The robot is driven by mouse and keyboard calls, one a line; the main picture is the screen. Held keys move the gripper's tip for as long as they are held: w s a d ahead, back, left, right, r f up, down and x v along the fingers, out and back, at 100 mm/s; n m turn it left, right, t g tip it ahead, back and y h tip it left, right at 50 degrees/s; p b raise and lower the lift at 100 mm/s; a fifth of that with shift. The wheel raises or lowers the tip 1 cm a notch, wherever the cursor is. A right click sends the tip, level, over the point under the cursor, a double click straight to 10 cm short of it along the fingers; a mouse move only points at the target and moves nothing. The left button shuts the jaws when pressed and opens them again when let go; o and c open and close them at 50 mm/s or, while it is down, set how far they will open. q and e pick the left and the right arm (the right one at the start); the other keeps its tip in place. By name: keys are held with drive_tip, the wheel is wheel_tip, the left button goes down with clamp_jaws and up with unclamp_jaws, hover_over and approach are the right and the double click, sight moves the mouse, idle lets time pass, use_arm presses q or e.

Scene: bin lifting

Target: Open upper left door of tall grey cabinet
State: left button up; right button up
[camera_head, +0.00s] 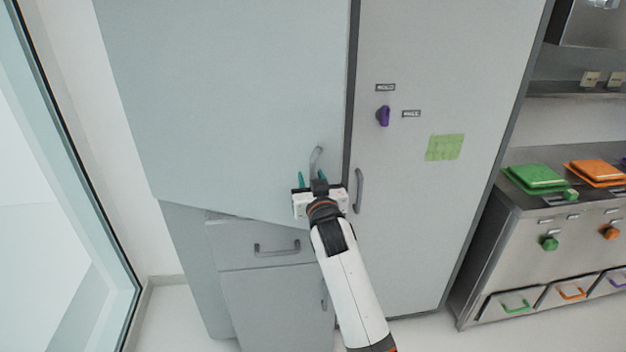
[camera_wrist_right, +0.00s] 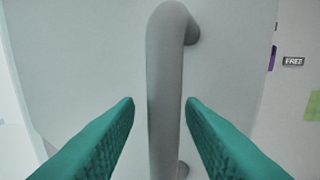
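The upper left door (camera_head: 230,100) of the tall grey cabinet is a large pale grey panel. Its lower edge runs at a slant to the drawer below, so it looks ajar. Its upright grey bar handle (camera_head: 316,158) sits near the right edge. My right gripper (camera_head: 311,178) is at this handle, with its teal fingers apart. In the right wrist view, the handle (camera_wrist_right: 165,90) stands between the open fingers (camera_wrist_right: 160,103), with a visible gap on each side. My left gripper is not in view.
The closed right door (camera_head: 430,220) has its own handle (camera_head: 358,190), a purple knob (camera_head: 384,116) and a green note (camera_head: 445,147). A drawer (camera_head: 240,240) lies below the left door. A steel unit (camera_head: 490,250) stands right; a glass pane (camera_head: 60,150) is left.

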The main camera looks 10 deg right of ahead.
drive_tip(key=shift+s, duration=0.25)
drive_tip(key=s+b, duration=0.3)
drive_tip(key=s, duration=0.8)
drive_tip(key=shift+s+a, duration=0.15)
drive_tip(key=shift+s, duration=0.1)
